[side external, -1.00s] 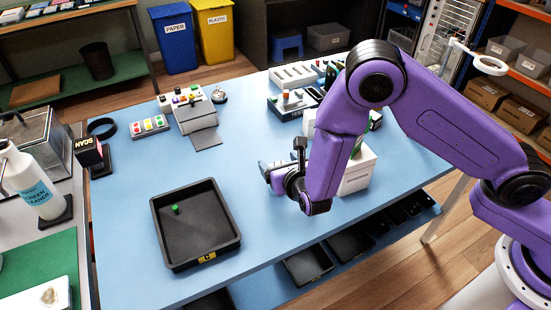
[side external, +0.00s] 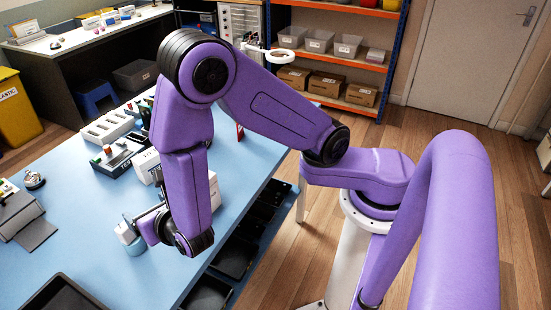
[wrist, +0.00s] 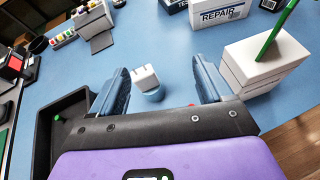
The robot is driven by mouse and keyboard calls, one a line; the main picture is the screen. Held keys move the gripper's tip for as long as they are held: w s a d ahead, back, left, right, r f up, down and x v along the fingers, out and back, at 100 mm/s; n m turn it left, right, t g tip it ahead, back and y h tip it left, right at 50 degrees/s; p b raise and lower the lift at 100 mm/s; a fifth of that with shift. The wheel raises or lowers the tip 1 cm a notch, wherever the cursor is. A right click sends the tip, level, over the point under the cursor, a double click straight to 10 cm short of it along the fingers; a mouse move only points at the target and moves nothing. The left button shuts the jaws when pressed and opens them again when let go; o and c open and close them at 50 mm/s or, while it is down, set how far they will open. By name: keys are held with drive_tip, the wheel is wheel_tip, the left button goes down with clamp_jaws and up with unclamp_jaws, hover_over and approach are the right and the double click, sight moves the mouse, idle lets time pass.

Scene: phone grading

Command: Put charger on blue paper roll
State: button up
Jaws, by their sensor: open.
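My gripper (wrist: 161,70) is open. In the side view, my gripper (side external: 134,226) is low over the table and my wrist partly hides the fingers.
A stack of white boxes (wrist: 262,65) with a green stick stands close to the right finger. A black tray (wrist: 72,105) lies to the left. A white REPAIR box (wrist: 220,14) is farther back. The table's middle (wrist: 150,40) is clear.

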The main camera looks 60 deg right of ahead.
drive_tip(key=s+d+r+m+g+h, duration=0.1)
drive_tip(key=s+d+r+m+g, duration=0.25)
drive_tip(key=d+m, duration=0.35)
drive_tip(key=s+d+r+m+g+h, duration=0.25)
drive_tip(key=s+d+m, duration=0.2)
drive_tip(key=d, duration=0.35)
drive_tip(key=s+d+r+m+g+y, duration=0.1)
drive_tip(key=s+r+m+g+y, duration=0.1)
drive_tip(key=s, duration=0.7)
drive_tip(key=s+d+r+m+g+y, duration=0.2)
drive_tip(key=s+m+g+y, duration=0.2)
drive_tip(key=s, duration=0.4)
drive_tip(key=shift+s+m+g+y, duration=0.4)
drive_tip(key=shift+m+y, duration=0.25)
drive_tip(key=shift+m, duration=0.3)
drive_tip(key=shift+d, duration=0.1)
